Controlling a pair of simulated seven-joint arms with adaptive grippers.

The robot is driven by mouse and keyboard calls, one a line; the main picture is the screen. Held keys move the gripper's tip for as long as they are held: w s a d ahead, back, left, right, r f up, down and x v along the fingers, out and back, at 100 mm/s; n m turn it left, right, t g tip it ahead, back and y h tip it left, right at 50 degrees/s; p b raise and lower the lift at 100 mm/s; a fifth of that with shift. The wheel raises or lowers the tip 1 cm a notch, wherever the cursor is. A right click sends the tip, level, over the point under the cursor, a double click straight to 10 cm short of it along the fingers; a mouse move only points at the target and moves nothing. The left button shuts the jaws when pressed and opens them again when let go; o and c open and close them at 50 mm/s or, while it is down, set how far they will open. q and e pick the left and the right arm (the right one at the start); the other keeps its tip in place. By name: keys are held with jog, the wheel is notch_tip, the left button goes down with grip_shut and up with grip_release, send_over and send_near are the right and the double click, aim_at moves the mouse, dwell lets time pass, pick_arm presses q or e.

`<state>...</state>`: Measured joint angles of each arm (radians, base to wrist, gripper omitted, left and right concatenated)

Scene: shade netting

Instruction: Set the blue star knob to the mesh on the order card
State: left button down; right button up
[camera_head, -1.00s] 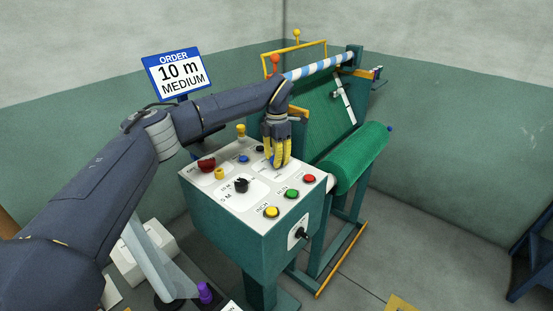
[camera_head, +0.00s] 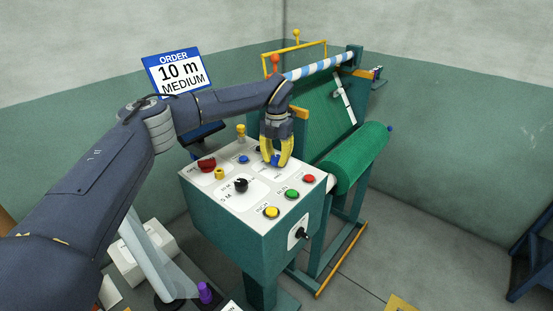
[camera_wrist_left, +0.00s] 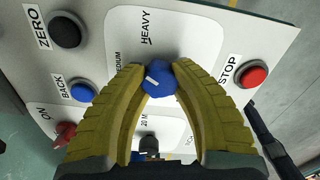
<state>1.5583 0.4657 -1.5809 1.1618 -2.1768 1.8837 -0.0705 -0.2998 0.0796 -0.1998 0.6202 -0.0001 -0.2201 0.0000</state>
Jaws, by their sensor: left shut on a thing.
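The order card (camera_head: 180,72) reads "10 m MEDIUM". My left gripper (camera_head: 276,162) points down over the white top of the control box (camera_head: 255,226). In the left wrist view its two yellow fingers are shut on the blue star knob (camera_wrist_left: 160,80), one on each side. The HEAVY label (camera_wrist_left: 146,27) is above the knob. Any label on the light side is hidden by the gripper. My right gripper is not in view.
In the left wrist view, the red STOP button (camera_wrist_left: 256,77) is right of the fingers and the blue BACK button (camera_wrist_left: 82,91) is close on the left. A black ZERO button (camera_wrist_left: 64,32) is at upper left. The green net roll (camera_head: 357,155) stands beyond the box.

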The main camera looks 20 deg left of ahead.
aim_at(277, 158)
pick_arm(q)
jog(key=n, duration=0.5)
jog(key=shift+n, duration=0.6)
jog(key=c, duration=0.9)
grip_release()
jog(key=shift+c, duration=0.2)
notch_tip(277, 158, up, 12)
jog(key=shift+d, duration=0.1)
